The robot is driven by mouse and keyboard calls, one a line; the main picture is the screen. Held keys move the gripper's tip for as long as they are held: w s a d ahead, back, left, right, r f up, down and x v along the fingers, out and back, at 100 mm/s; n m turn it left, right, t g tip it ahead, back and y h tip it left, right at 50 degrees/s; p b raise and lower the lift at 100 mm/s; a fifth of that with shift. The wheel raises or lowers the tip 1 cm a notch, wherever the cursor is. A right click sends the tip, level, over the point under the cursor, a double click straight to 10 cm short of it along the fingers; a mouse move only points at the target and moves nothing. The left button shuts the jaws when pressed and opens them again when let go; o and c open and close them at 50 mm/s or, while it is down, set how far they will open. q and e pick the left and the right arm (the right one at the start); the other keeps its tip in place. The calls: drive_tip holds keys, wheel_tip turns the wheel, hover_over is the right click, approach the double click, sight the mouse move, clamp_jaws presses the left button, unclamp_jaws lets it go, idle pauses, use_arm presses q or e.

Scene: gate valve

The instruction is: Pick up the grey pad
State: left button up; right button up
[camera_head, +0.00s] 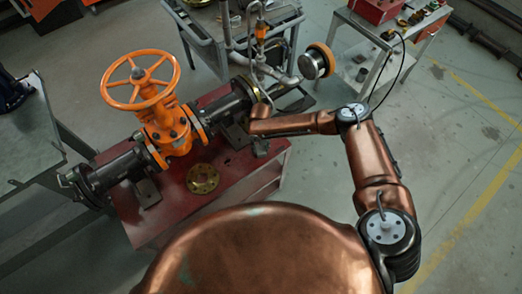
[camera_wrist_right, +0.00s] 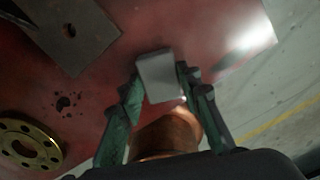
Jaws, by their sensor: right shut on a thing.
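The grey pad (camera_wrist_right: 158,78) is a small, light grey block between the green fingers of my right gripper (camera_wrist_right: 160,88) in the wrist view. The fingers are shut on it from both sides, and its near end faces the red tabletop. In the head view my right gripper (camera_head: 260,146) is small and dark over the right part of the red table, beside the pipe. The pad is too small there to make out clearly. Whether it touches the tabletop is hard to tell. My left gripper is not in view.
The orange gate valve (camera_head: 165,118) with its handwheel stands on the red table (camera_head: 150,225). A brass flange (camera_head: 202,179) lies in front of it.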

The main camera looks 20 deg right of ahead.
sight(260, 149)
drive_tip(key=shift+r, duration=0.45)
wheel_tip(260, 149, up, 2)
drive_tip(key=shift+r, duration=0.25)
drive_tip(key=s+a+r+p, duration=0.2)
drive_tip(key=s+a+r, duration=0.1)
drive_tip(key=s+r, duration=0.6)
drive_tip(key=s, duration=0.4)
drive_tip(key=shift+s+a+r, duration=0.25)
drive_tip(key=shift+a+r, duration=0.05)
drive_tip(key=shift+a, duration=0.1)
